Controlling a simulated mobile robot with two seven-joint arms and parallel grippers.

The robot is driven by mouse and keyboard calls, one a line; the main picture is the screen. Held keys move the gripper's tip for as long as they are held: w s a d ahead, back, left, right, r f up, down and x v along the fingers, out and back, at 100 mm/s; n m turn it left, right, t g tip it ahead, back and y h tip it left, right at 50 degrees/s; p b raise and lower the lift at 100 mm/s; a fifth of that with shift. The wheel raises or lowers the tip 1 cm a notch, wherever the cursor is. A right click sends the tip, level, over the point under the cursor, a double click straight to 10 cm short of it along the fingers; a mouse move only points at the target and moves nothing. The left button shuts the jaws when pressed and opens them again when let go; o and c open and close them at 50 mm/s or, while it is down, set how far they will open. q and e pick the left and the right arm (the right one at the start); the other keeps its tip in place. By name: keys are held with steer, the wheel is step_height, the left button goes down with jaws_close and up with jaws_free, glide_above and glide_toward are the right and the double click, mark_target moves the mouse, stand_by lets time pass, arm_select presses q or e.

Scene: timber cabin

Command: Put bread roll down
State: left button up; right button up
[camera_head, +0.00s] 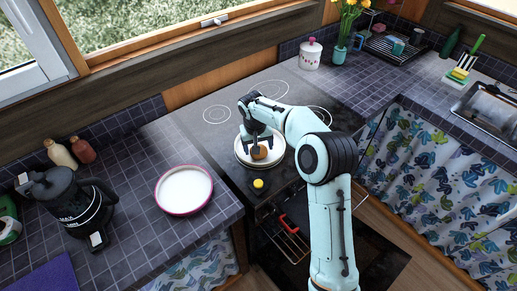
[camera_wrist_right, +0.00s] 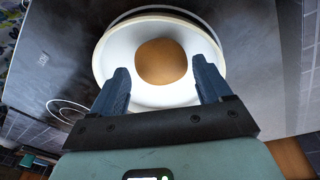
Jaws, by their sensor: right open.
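The round brown bread roll (camera_head: 259,153) sits on a white plate (camera_head: 280,151) on the dark stove top. In the wrist view the roll (camera_wrist_right: 162,62) lies near the middle of the plate (camera_wrist_right: 116,52). My right gripper (camera_head: 257,140) is over the plate. In the wrist view its two fingers (camera_wrist_right: 160,74) are spread on either side of the roll, with visible gaps between them and it. My left gripper is not in view.
A small yellow round thing (camera_head: 258,183) is at the stove's front. A white lidded jar (camera_head: 311,54) and flower vase (camera_head: 339,53) stand behind. The right counter's near part is clear.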

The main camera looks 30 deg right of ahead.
step_height(320, 180, up, 10)
steer(key=a, duration=0.1)
steer(key=shift+s+a+p, duration=0.25)
steer(key=shift+s+p, duration=0.1)
steer(key=shift+p, duration=0.05)
steer(key=shift+s+f, duration=0.1)
steer(key=shift+f, duration=0.05)
